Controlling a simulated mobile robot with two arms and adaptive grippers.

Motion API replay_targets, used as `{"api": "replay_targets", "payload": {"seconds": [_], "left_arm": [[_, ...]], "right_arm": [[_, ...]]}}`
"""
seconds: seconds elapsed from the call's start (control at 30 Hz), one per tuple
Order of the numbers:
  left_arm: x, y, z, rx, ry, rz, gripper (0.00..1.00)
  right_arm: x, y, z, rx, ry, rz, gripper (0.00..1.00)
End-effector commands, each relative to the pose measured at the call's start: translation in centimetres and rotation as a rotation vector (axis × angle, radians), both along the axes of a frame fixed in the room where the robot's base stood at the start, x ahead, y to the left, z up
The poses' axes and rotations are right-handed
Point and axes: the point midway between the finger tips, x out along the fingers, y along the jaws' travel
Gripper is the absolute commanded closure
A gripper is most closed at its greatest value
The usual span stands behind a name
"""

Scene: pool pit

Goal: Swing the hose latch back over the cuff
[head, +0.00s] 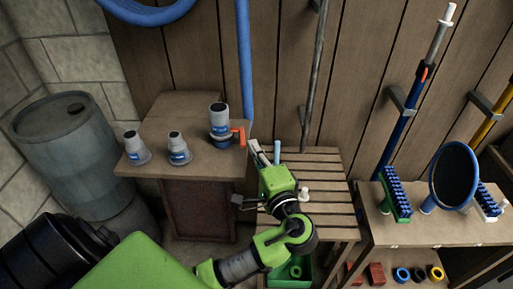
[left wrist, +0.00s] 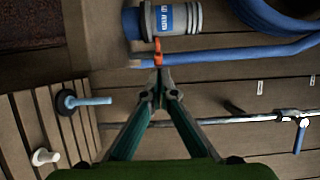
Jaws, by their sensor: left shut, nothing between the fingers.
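The hose cuff (head: 219,110), grey over a blue collar, stands upright on the brown cabinet top near its right edge. It also shows in the left wrist view (left wrist: 172,20), at the top. The orange latch (head: 239,135) sticks out to the right of the collar, not over the cuff. In the left wrist view the latch (left wrist: 157,48) is just beyond my fingertips. My left gripper (head: 261,149) is shut and empty, just right of the latch. I cannot tell whether the fingertips touch it. My right gripper is not in view.
Two smaller grey fittings (head: 177,148) stand left on the cabinet (head: 190,166). A blue hose (head: 245,60) hangs behind. A slatted bench (head: 325,185) with a light-blue peg stands below my left gripper. Barrel (head: 77,150) at left; brushes (head: 394,195) on the right shelf.

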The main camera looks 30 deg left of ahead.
Motion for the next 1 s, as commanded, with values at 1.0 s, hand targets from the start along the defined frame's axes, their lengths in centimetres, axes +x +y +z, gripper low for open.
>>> {"api": "replay_targets", "payload": {"seconds": [1.0], "left_arm": [[-1.0, 2.3, 0.1, 0.002, 0.0, -0.081, 1.0]], "right_arm": [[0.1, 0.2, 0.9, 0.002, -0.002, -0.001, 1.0]]}}
